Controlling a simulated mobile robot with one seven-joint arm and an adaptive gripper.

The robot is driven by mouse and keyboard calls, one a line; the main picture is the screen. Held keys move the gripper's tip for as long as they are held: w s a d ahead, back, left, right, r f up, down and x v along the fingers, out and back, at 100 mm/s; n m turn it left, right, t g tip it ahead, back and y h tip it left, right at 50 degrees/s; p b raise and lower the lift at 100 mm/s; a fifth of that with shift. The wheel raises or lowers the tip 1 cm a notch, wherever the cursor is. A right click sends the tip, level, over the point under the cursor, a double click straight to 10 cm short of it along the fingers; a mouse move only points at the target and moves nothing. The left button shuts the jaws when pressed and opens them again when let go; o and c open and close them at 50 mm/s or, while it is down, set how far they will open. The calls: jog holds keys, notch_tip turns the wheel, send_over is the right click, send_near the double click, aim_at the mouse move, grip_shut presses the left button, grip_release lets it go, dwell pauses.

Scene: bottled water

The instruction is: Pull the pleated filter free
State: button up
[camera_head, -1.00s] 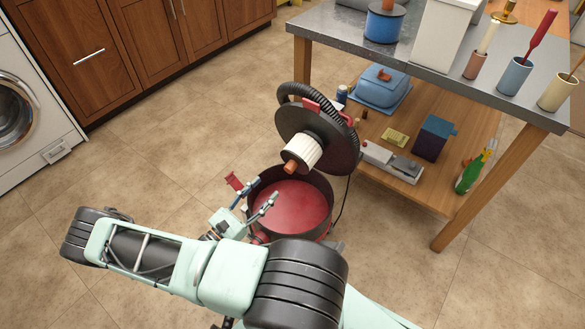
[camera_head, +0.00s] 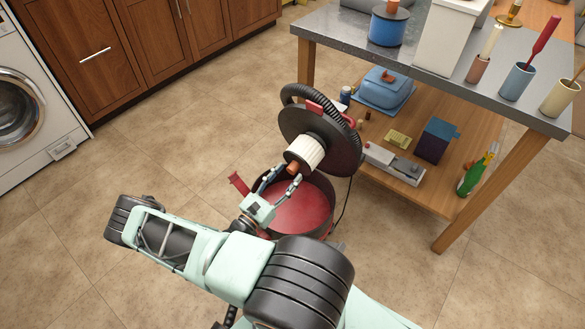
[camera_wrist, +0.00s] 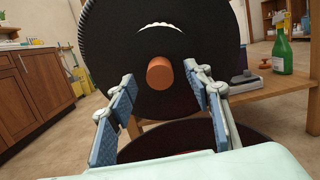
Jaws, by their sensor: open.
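The pleated filter (camera_head: 308,153) is a white ribbed cylinder on the inner face of the tilted black lid (camera_head: 338,142) of a red canister (camera_head: 300,208). An orange-brown knob (camera_head: 293,167) sticks out from the filter's free end. In the wrist view the knob (camera_wrist: 160,73) is near the centre, and a thin white arc of the filter (camera_wrist: 160,25) shows above it. My gripper (camera_head: 282,177) is open just below and in front of the knob. In the wrist view its blue-padded fingers (camera_wrist: 159,88) are spread either side of the knob, with visible gaps.
The open red drum lies below my gripper. A red latch (camera_head: 239,183) stands at its left rim. A table (camera_head: 440,90) with a wooden lower shelf is close on the right, holding a blue dish, boxes and a green bottle (camera_head: 472,178). Floor on the left is clear.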

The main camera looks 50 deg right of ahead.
jog(key=shift+d+r, duration=0.1)
jog(key=shift+d, duration=0.5)
grip_shut()
dwell(0.4)
jog(key=shift+a, duration=0.15)
jog(key=shift+v, duration=1.05)
jog(key=shift+b+v, duration=0.45)
jog(key=shift+v, duration=0.9)
jog(key=shift+r, duration=0.1)
